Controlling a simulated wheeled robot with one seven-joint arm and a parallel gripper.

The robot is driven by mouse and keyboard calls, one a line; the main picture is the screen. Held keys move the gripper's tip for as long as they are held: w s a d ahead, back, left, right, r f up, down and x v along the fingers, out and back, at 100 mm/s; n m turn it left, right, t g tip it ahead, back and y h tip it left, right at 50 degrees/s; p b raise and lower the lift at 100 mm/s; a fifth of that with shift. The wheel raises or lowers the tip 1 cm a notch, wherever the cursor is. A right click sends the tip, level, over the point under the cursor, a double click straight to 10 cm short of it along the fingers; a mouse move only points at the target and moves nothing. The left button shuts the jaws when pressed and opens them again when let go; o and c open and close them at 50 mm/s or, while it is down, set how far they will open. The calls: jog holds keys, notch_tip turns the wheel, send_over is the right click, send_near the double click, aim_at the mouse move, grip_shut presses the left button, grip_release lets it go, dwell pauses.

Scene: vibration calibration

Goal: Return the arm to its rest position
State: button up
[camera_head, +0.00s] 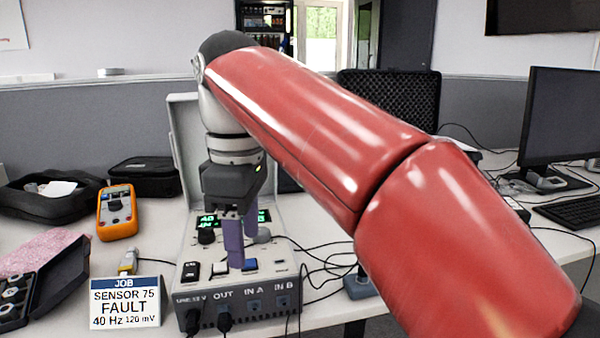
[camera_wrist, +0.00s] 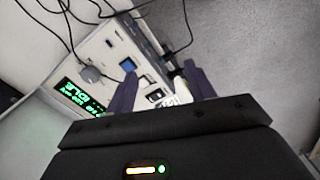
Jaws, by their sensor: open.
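My red and grey arm reaches from the lower right over the table, and my gripper (camera_head: 240,262) points down at the front of the calibration unit (camera_head: 262,305). The two purple fingers are apart with nothing between them. In the wrist view my gripper (camera_wrist: 163,82) is open, its fingers near the unit's front panel, close to the blue button (camera_wrist: 128,65). The unit's green display (camera_wrist: 78,97) is lit. In the head view the fingers and arm hide part of the display and panel. I cannot tell whether a finger touches the unit.
An orange multimeter (camera_head: 117,212) stands left of the unit. A job card (camera_head: 125,303) reads "SENSOR 75 FAULT 40 Hz 120 mV". A black open case (camera_head: 48,203) lies at the left. Cables run right of the unit. A monitor (camera_head: 562,115) and keyboard (camera_head: 572,212) are at the right.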

jog(key=s+d+f+m+t, duration=0.2)
jog(key=s+d+f+m, duration=0.2)
jog(key=d+f+m, duration=0.4)
jog(key=s+d+f+m+t, duration=0.3)
jog(key=s+d+f+m, duration=0.2)
jog(key=d+f, duration=0.8)
jog(key=d+m, duration=0.2)
jog(key=m, duration=0.1)
jog(key=shift+m+t, duration=0.3)
jog(key=shift+m, duration=0.1)
